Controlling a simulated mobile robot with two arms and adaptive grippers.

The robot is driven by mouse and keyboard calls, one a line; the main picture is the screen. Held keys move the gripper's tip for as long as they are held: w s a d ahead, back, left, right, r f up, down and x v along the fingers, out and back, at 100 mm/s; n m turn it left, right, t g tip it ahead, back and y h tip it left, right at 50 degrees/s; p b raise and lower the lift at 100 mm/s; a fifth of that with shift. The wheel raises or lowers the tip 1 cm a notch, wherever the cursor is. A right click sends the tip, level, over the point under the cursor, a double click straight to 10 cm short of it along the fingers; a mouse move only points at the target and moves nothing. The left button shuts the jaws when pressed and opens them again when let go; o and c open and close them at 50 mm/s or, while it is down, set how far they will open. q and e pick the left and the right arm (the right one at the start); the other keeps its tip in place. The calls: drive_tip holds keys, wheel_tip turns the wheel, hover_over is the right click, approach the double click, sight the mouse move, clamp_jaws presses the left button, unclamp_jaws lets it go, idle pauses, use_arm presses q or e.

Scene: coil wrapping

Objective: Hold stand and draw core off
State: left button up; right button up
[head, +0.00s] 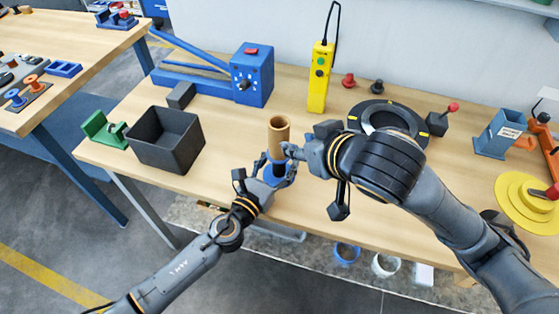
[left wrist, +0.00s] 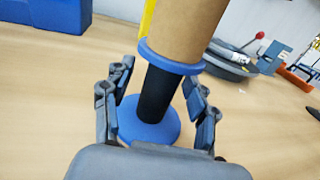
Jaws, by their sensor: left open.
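The tan core (head: 279,130) is a hollow tube standing upright on a stand near the table's front edge. In the left wrist view the core (left wrist: 183,32) rises above a blue collar, with its upper part out of frame. Below the collar, the stand has a black post (left wrist: 158,95) and a round blue base (left wrist: 150,130) on the table. My left gripper (left wrist: 158,85) is open, its fingers on both sides of the post, apart from it. In the head view my right gripper (head: 290,152) is beside the core's lower part; its finger gap is hidden.
A dark open bin (head: 166,140) stands to the left. A yellow hand controller (head: 320,77) stands behind the core. A black ring (head: 388,117) lies behind my right arm. A yellow disc (head: 525,203) is at the far right. The wood between bin and stand is clear.

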use_arm(q)
clamp_jaws()
idle(1.1)
